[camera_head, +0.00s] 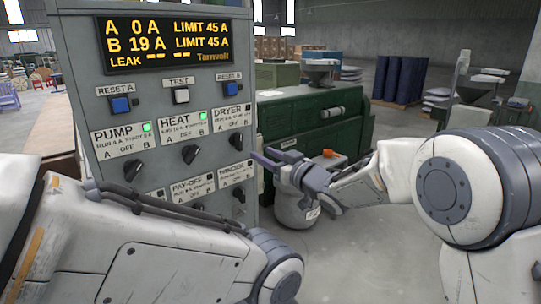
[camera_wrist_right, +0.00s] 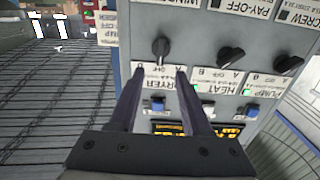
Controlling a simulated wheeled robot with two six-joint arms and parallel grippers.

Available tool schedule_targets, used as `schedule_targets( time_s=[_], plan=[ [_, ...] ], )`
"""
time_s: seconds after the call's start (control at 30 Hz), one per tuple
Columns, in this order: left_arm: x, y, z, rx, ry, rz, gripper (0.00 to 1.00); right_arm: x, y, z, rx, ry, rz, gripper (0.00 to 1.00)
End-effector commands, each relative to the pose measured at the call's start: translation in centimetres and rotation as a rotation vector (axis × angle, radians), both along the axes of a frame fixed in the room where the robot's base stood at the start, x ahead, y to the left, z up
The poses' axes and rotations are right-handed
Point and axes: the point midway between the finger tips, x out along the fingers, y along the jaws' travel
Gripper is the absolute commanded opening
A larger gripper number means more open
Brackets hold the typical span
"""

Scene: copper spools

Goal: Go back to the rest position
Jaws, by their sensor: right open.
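My right gripper (camera_head: 268,163) is open and empty in front of the grey control panel (camera_head: 73,60). In the right wrist view, which shows the panel upside down, its two spread fingers (camera_wrist_right: 160,72) are in front of the dryer label. The dryer knob (camera_wrist_right: 160,50) shows just beyond the tips and looks upright; contact cannot be told. The heat knob (camera_head: 190,154) and pump knob (camera_head: 133,170) are tilted, with green lamps lit above them. My left arm crosses the lower left of the head view; its gripper is outside the frame.
The panel's display (camera_head: 175,42) reads A 0 A, B 19 A. Open floor shows at the right.

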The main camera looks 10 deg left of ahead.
Motion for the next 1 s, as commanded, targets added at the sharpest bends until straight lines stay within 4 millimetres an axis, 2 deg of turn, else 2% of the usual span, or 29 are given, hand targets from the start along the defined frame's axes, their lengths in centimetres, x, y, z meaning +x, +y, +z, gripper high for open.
schedule_targets(
  time_s=[0.17,0.27,0.37,0.47,0.6,0.7,0.8,0.9,1.0],
  plan=[
    [0.0,0.0,0.0,0.000,0.000,0.000,0.50,-1.1,-1.2,-0.9,-0.085,0.069,-0.088,0.49],
    [0.0,0.0,0.0,0.000,0.000,0.000,0.50,-3.4,-3.3,-2.9,-0.208,0.182,-0.188,0.49],
    [0.0,0.0,0.0,0.000,0.000,0.000,0.50,-7.7,-6.4,-5.9,-0.362,0.339,-0.275,0.49],
    [0.0,0.0,0.0,0.000,0.000,0.000,0.50,-13.6,-9.9,-9.3,-0.523,0.517,-0.319,0.49],
    [0.0,0.0,0.0,0.000,0.000,0.000,0.50,-22.6,-14.2,-13.1,-0.721,0.750,-0.310,0.49],
    [0.0,0.0,0.0,0.000,0.000,0.000,0.50,-28.7,-16.8,-14.9,-0.837,0.893,-0.271,0.49],
    [0.0,0.0,0.0,0.000,0.000,0.000,0.50,-33.6,-18.8,-15.9,-0.924,1.005,-0.223,0.49],
    [0.0,0.0,0.0,0.000,0.000,0.000,0.50,-36.9,-20.1,-16.5,-0.982,1.080,-0.184,0.49],
    [0.0,0.0,0.0,0.000,0.000,0.000,0.50,-38.6,-20.7,-16.6,-1.008,1.119,-0.162,0.49]
  ],
)
